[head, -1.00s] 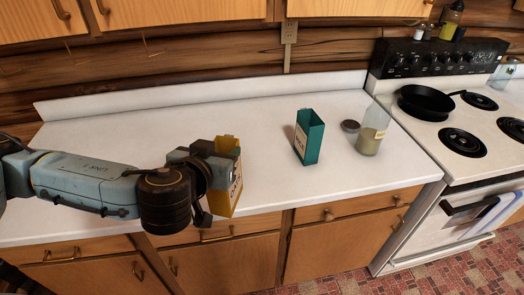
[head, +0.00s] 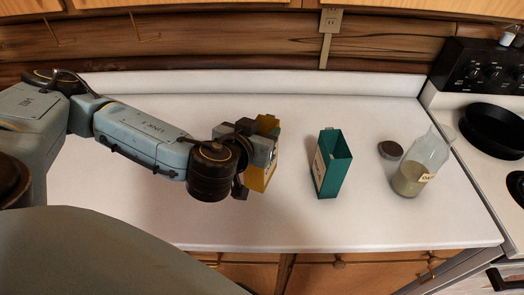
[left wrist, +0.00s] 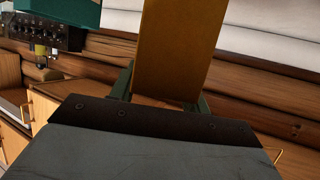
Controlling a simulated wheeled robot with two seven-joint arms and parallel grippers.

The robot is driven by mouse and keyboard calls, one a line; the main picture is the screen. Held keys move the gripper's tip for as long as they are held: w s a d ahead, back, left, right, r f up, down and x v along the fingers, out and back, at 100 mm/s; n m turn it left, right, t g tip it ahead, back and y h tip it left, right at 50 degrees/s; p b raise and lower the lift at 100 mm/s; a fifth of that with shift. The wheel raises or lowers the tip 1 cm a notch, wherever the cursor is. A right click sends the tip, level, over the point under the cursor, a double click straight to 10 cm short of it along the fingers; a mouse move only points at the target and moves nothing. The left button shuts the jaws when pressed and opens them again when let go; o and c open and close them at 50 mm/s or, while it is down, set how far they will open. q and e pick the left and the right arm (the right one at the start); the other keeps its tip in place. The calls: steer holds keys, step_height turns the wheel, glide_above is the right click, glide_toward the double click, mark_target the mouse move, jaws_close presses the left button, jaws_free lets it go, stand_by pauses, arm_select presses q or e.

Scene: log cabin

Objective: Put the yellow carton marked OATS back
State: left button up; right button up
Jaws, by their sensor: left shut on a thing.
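The yellow carton (head: 263,175) is in my left gripper (head: 257,150), over the white counter in the head view. The gripper is shut on it and covers much of its side, so I cannot read its marking now. I cannot tell whether its base touches the counter. In the left wrist view the carton (left wrist: 172,45) stands up between the fingers of my left gripper (left wrist: 160,92), a plain yellow-brown face towards the camera. My right gripper is not in view.
A teal open-topped carton (head: 334,170) stands on the counter (head: 210,225) to the right. Beyond it are a round dark lid (head: 390,149) and a labelled glass jar (head: 422,165), partly filled. The stove with a black pan (head: 492,130) is at far right. The counter's front right is bare.

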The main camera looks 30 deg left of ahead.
arm_select(q)
step_height(320, 180, down, 5)
steer(key=shift+w+r, duration=0.1)
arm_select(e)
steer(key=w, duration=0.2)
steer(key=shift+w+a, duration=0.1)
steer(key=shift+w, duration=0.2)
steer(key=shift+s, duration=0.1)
arm_select(q)
steer(key=o, duration=1.4)
steer(key=shift+c, duration=0.2)
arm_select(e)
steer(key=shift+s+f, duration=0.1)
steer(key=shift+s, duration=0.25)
